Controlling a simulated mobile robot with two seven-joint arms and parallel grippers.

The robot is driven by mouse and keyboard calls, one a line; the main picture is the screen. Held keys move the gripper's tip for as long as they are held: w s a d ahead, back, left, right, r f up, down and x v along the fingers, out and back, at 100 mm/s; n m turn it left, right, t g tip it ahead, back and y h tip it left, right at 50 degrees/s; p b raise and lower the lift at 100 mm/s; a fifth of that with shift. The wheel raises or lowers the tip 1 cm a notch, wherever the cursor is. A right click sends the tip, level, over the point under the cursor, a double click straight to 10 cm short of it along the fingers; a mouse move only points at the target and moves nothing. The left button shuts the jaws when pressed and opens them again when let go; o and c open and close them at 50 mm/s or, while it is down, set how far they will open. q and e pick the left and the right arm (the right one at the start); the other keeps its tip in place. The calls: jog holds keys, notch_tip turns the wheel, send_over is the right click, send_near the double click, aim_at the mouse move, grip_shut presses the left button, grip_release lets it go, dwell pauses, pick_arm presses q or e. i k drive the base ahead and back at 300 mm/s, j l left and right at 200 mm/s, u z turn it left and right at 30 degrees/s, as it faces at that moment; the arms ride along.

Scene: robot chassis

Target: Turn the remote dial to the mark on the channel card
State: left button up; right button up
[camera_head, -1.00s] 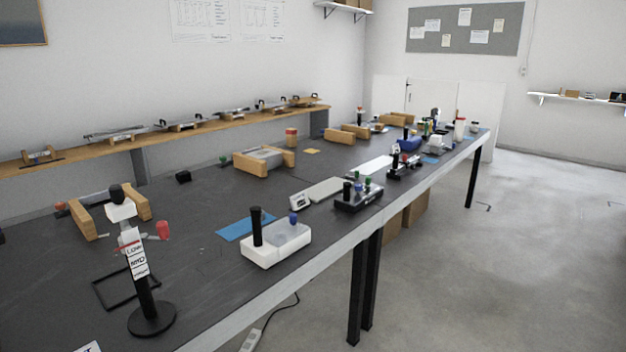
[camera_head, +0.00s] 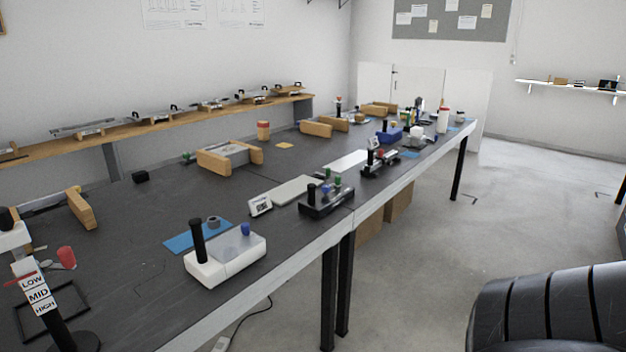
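I cannot tell for sure which item is the remote. A white box (camera_head: 215,270) with an upright black stick and a blue knob (camera_head: 245,229) stands near the table's front edge. A black box (camera_head: 318,208) with a black stick and coloured knobs stands farther along to its right. A small white card (camera_head: 260,205) with dark marks stands tilted between them; its print is too small to read, and I cannot tell if it is the channel card. Neither gripper is in view.
A stand with a LOW, MID, HIGH sign (camera_head: 38,297) is at the lower left. A blue mat (camera_head: 188,239) lies behind the white box. Wooden holders and other devices line the long dark table (camera_head: 130,285). Open floor (camera_head: 430,260) lies right. A black ribbed form (camera_head: 550,310) fills the lower right.

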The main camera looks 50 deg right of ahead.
aim_at(326, 189)
jog(key=l+u, duration=0.3)
jog(key=l, duration=1.1)
jog(key=k+l+u, duration=0.1)
jog(key=l, duration=0.4)
jog(key=k+l, duration=0.1)
jog(key=l, duration=0.85)
jog(key=k+u, duration=0.05)
